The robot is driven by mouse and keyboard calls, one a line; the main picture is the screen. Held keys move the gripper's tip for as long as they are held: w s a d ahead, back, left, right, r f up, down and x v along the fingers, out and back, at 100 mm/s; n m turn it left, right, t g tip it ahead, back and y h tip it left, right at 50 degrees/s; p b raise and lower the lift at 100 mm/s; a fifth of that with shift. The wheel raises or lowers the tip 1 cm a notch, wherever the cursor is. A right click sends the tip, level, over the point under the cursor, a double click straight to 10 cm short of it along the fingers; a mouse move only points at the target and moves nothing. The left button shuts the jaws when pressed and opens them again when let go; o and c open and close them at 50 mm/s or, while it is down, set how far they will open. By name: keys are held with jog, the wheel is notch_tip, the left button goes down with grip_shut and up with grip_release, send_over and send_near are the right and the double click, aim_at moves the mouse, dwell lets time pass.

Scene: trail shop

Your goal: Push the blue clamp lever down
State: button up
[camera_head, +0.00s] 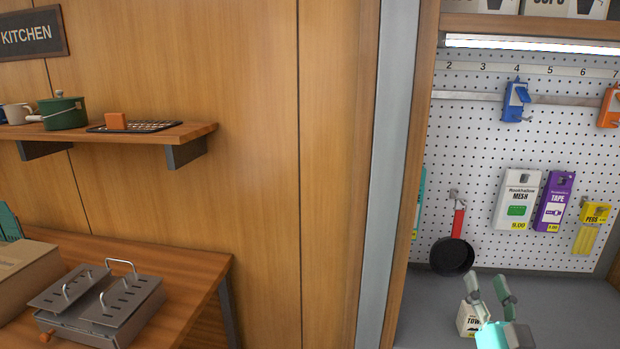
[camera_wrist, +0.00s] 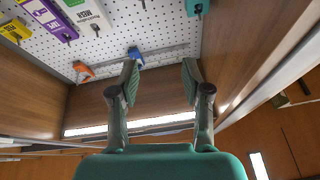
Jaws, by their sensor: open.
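The blue clamp (camera_head: 515,102) sits on the metal rail below the number 4, high on the pegboard. Its lever is too small to make out clearly. In the wrist view, which looks upside down, the blue clamp (camera_wrist: 136,56) shows just beyond the left fingertip. My gripper (camera_head: 486,284) is open and empty, low in front of the pegboard and well below the blue clamp in the head view. Its two fingers are spread apart in the wrist view (camera_wrist: 160,72). The gripper appears apart from the clamp.
An orange clamp (camera_head: 609,106) sits on the same rail (camera_head: 560,100) to the right. A black pan (camera_head: 452,257), a mesh pack (camera_head: 517,200) and a purple tape pack (camera_head: 554,202) hang below. A lit strip (camera_head: 530,44) runs above. The wooden side panel (camera_head: 410,170) bounds the left.

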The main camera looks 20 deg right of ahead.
jog(key=s+a+f+n+g+y, duration=0.1)
jog(key=s+a+f+y, duration=0.25)
jog(key=a+f, duration=0.6)
jog(key=s+a+f+n+g+y, duration=0.1)
jog(key=s+a+f+n+y, duration=0.1)
jog(key=s+a+f, duration=0.5)
jog(key=s+a+f+n+g+y, duration=0.1)
jog(key=s+a+f+y, duration=0.1)
jog(key=s, duration=0.4)
jog(key=s+a+f+n+y, duration=0.1)
jog(key=s+a+f+n, duration=0.1)
jog(key=s+a+f, duration=0.2)
jog(key=s+a+f+n+g+y, duration=0.1)
jog(key=s+a+f+n+y, duration=0.1)
jog(key=s+a, duration=0.4)
jog(key=shift+s+a+f+g+y, duration=0.35)
jog(key=shift+s+f, duration=0.4)
jog(key=shift+s, duration=0.2)
